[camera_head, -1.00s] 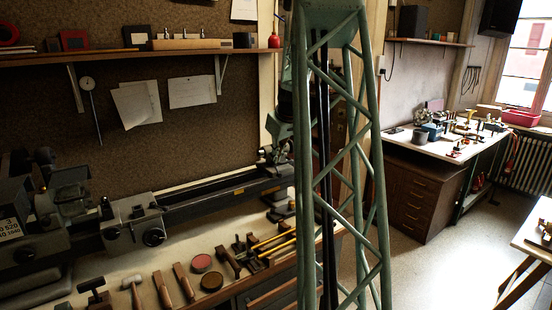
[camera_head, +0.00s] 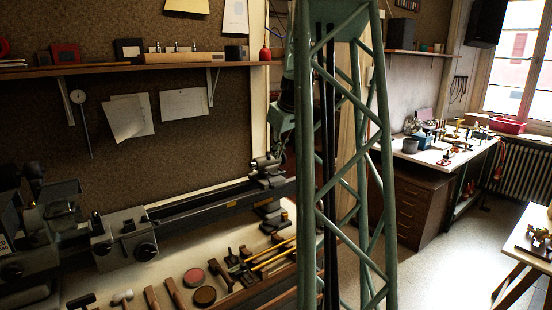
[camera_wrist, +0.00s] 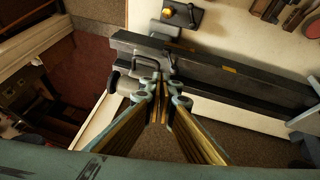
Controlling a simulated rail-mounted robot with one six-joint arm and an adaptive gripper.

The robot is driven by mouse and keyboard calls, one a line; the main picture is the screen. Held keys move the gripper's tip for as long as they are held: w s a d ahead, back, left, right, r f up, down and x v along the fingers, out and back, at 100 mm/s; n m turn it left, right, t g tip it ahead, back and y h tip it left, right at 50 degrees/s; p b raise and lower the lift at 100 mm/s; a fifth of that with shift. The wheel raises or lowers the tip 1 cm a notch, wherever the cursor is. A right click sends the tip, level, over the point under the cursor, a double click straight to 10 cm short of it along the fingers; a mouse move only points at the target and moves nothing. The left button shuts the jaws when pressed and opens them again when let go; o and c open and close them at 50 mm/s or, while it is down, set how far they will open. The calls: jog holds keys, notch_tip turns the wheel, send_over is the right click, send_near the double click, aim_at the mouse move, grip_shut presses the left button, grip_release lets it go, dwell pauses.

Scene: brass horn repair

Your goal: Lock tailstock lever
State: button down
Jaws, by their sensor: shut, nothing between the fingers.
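The lathe's tailstock (camera_head: 266,170) sits at the right end of the dark lathe bed (camera_head: 215,202) in the head view. In the wrist view the tailstock (camera_wrist: 146,48) shows as a grey body across the bed, partly behind my fingers. A dark rounded handle (camera_wrist: 114,80) sticks out on its left side; I cannot tell whether it is the lock lever. My gripper (camera_wrist: 162,86) is shut and empty, its tips overlapping the tailstock in the picture; contact cannot be told.
The lathe carriage (camera_head: 125,238) stands left on the bed. Hammers and other tools lie on the pale bench in front. A small black block with a yellow knob (camera_wrist: 181,14) sits near the tailstock. A shelf (camera_head: 130,68) crosses the wall above. Open floor lies to the right.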

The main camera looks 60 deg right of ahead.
jog(key=shift+v, duration=1.5)
